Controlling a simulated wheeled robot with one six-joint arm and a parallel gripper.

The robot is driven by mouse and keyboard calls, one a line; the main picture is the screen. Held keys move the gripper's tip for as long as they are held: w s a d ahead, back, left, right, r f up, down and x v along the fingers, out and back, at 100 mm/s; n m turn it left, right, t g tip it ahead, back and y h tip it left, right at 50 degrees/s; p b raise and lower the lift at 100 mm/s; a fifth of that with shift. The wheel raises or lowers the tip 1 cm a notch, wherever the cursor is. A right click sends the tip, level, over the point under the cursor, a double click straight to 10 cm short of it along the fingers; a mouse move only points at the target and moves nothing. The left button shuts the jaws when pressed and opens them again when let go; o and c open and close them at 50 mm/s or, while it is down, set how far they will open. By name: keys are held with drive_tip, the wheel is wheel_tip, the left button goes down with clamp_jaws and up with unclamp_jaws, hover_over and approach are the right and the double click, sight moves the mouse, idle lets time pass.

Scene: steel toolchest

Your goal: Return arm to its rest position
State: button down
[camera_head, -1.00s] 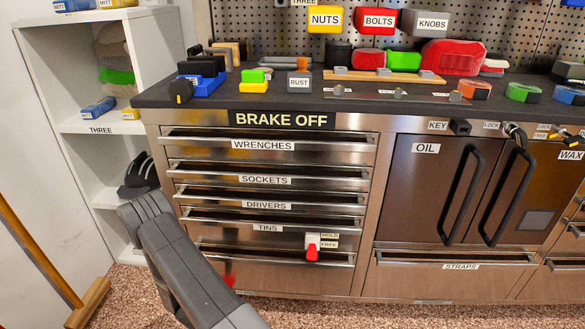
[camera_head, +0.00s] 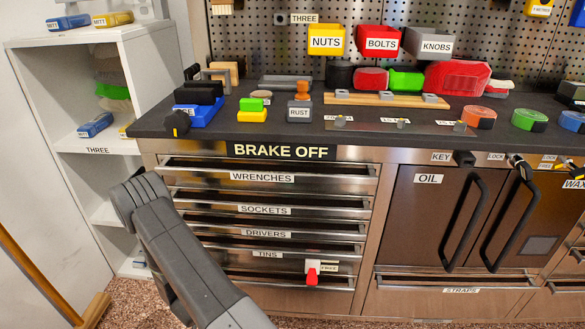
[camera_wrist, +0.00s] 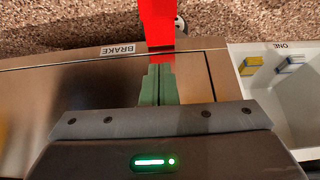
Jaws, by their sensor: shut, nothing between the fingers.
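My arm (camera_head: 180,250) rises from the bottom of the head view, its grey elbow in front of the left edge of the steel chest (camera_head: 370,215). My gripper (camera_wrist: 158,72) shows in the wrist view, its green fingers shut together with nothing between them. A red bar (camera_wrist: 157,25) stands just beyond the fingertips, near an upside-down BRAKE label (camera_wrist: 117,50). I cannot tell whether the fingers touch the bar. The gripper is not seen in the head view.
The white shelf unit (camera_head: 75,40) stands at the left, with a broom (camera_head: 35,275) in front of it. The worktop carries several items, among them a rust tin (camera_head: 299,110). A BRAKE OFF sign (camera_head: 284,150) is above the drawers.

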drive_tip(key=shift+v, duration=0.8)
